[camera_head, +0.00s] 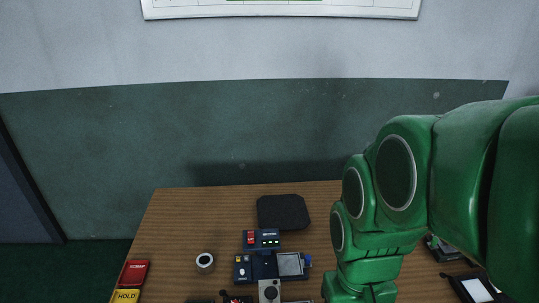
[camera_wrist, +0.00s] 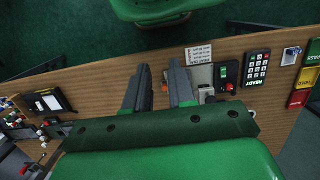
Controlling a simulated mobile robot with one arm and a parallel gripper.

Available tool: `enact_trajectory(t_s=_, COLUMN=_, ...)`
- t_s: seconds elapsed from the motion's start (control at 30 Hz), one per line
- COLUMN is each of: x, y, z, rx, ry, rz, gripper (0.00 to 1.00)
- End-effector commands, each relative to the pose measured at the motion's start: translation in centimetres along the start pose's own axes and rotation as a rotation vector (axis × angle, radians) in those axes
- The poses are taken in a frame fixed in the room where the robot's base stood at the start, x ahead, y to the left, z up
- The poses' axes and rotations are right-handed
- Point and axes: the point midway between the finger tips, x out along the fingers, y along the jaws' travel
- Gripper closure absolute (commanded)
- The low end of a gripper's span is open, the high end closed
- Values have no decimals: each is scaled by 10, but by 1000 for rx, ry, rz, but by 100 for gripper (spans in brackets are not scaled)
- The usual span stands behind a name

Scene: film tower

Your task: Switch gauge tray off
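No label reading gauge tray is legible. In the head view a dark blue unit (camera_head: 262,238) with a red switch and small green lights stands mid-table. In front of it is a dark blue box (camera_head: 243,269) beside a grey plate (camera_head: 290,264). The switch's position is too small to read. My gripper's fingers are out of the head view.
In the wrist view a red-button panel (camera_wrist: 226,77) and a keypad labelled READY (camera_wrist: 256,67) stand right of my fingers. The head view shows a black pad (camera_head: 283,212), a round roll (camera_head: 205,262), a red SCRAP block (camera_head: 135,272) and a yellow HOLD block (camera_head: 125,296). Table's back left is clear.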

Motion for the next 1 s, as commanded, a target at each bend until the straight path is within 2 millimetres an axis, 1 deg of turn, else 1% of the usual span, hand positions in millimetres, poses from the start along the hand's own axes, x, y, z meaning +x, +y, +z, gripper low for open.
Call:
enact_trajectory(t_s=0.03, x=-1, y=0, z=-3, rx=5, ry=-2, rz=-2, gripper=85)
enact_trajectory(t_s=0.13, x=-4, y=-1, z=-13, rx=22, ry=-5, rz=-9, gripper=100)
enact_trajectory(t_s=0.63, x=-19, y=-5, z=-90, rx=164, ry=-23, rz=-66, gripper=100)
enact_trajectory(t_s=1.0, x=-20, y=-1, z=-148, rx=284, ry=-45, rz=-112, gripper=100)
